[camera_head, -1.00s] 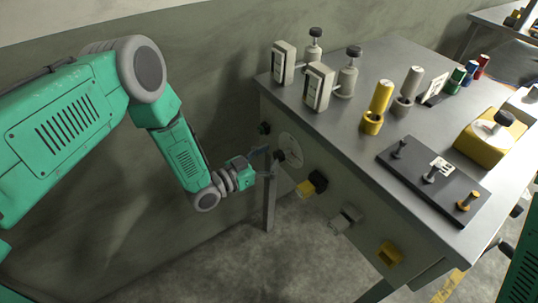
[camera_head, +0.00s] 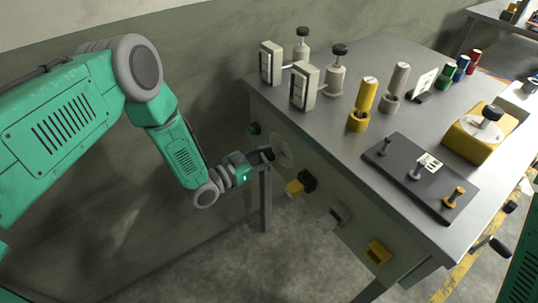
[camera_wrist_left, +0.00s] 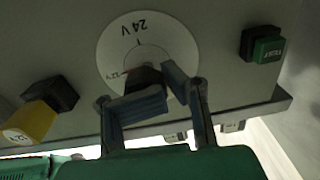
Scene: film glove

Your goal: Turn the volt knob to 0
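The volt dial is a round pale plate (camera_head: 283,152) on the table's front panel. In the left wrist view its face (camera_wrist_left: 140,35) shows upside-down 24 V at the top and 12 V at the left. The dark volt knob (camera_wrist_left: 147,77) stands at its centre, partly hidden by my fingers, so its pointing direction cannot be read. My left gripper (camera_head: 264,155) is at the knob. In the left wrist view its two fingers (camera_wrist_left: 166,88) lie close around the knob; whether they press on it is unclear. My right gripper is out of view; only green arm shows at the right edge.
A yellow-and-black switch (camera_head: 300,183), a grey one (camera_head: 335,215) and a yellow socket (camera_head: 378,252) lie along the panel. A green button (camera_wrist_left: 267,48) is on the dial's other side. The tabletop (camera_head: 340,125) holds several posts, cylinders and a black plate (camera_head: 420,178). A wall is close behind my left arm.

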